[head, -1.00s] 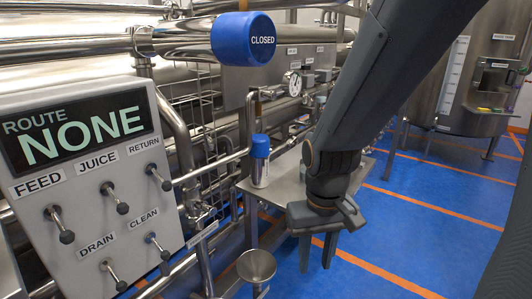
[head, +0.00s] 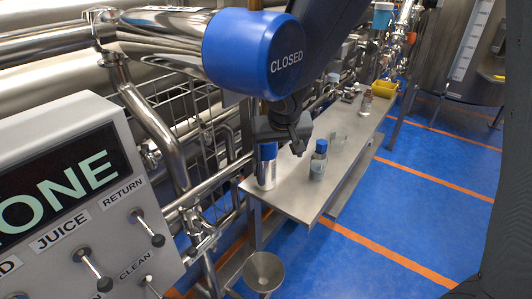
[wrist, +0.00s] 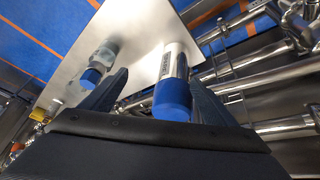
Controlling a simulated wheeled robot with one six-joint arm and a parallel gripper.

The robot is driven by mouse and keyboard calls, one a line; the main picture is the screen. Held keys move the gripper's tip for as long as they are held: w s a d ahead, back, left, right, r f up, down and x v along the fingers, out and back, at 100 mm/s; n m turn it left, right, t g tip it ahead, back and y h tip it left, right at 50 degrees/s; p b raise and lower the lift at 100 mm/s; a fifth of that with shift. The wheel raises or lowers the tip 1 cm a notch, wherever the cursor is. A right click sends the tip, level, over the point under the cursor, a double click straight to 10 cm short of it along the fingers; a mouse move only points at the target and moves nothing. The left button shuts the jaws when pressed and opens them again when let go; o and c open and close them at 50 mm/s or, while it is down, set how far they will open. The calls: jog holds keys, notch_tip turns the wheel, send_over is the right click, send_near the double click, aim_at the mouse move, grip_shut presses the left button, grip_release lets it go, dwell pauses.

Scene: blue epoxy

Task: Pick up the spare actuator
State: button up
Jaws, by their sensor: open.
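The spare actuator (head: 267,172), a silver cylinder with a blue cap, stands upright on the near left end of the steel bench (head: 305,203). My gripper (head: 281,140) is over it, with its jaws open and pointing down, and hides part of the cap. In the wrist view, the actuator (wrist: 173,95) shows between the two open fingers of my gripper (wrist: 158,85), nearer the right one. I cannot tell whether a finger touches it.
A blue-capped bottle (head: 318,160) stands just right of the actuator. Farther back are another bottle (head: 366,103) and a yellow bin (head: 385,88). A blue actuator marked CLOSED (head: 255,55) sits on the pipe at left. A route panel (head: 75,190) and funnel (head: 262,272) are nearby.

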aim_at(267, 147)
jog(key=shift+t+y, duration=0.4)
jog(key=w+a, duration=0.1)
jog(key=w+a+b, duration=0.1)
jog(key=a, duration=0.1)
jog(key=shift+w+a+f, duration=0.1)
jog(key=shift+w+f, duration=0.05)
jog(key=shift+w, duration=0.2)
jog(key=shift+b+x, duration=2.45)
jog(key=shift+x, duration=1.3)
jog(key=c, duration=1.6)
jog(key=shift+r, duration=0.35)
